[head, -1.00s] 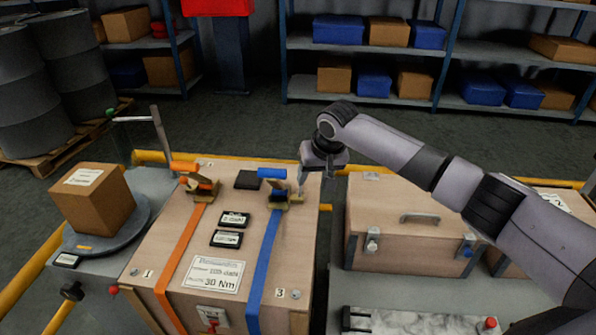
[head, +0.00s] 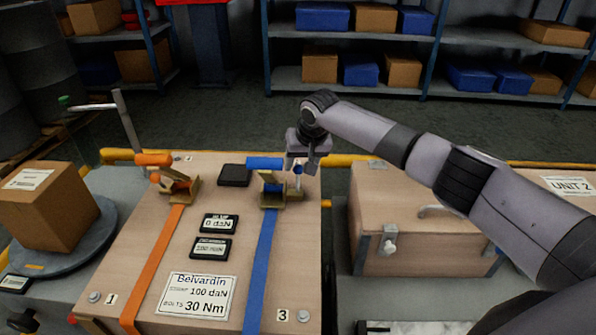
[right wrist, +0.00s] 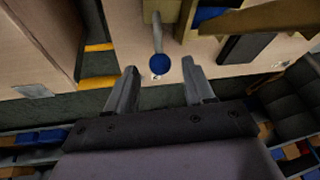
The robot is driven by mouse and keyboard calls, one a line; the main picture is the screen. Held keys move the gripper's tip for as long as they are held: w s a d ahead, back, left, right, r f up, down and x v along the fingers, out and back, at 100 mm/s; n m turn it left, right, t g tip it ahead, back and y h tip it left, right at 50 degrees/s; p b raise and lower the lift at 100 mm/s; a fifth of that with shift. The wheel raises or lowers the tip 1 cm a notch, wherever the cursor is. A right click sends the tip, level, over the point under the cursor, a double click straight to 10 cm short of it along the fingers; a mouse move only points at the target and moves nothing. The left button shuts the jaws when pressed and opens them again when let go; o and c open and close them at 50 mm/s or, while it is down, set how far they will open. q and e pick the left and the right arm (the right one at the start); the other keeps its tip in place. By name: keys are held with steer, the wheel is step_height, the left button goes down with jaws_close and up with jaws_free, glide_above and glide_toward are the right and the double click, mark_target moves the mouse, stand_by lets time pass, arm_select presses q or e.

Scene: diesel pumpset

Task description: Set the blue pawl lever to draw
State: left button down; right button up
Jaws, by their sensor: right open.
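The blue ratchet (head: 270,178) with its blue handle sits on the wooden crate lid, on the blue strap (head: 259,270). Its pawl lever (head: 298,172), a short metal rod with a blue ball knob, stands at the ratchet's right side. In the right wrist view the blue knob (right wrist: 160,64) lies just ahead of the fingertips, about midway between them. My right gripper (head: 305,166) is open and empty, beside the ratchet; its fingers (right wrist: 162,75) are spread on either side of the knob's line. I cannot tell whether either finger touches the lever. My left gripper is not in view.
An orange ratchet (head: 177,184) and orange strap are on the left. Two small displays (head: 219,224), a black pad (head: 234,175) and a label plate (head: 198,295) lie between the straps. A latched wooden case (head: 415,245) stands right, and a cardboard box (head: 48,208) left.

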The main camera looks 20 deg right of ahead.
mark_target(299, 167)
steer(key=shift+b+x, duration=0.45)
steer(key=shift+x, duration=1.4)
jaws_close()
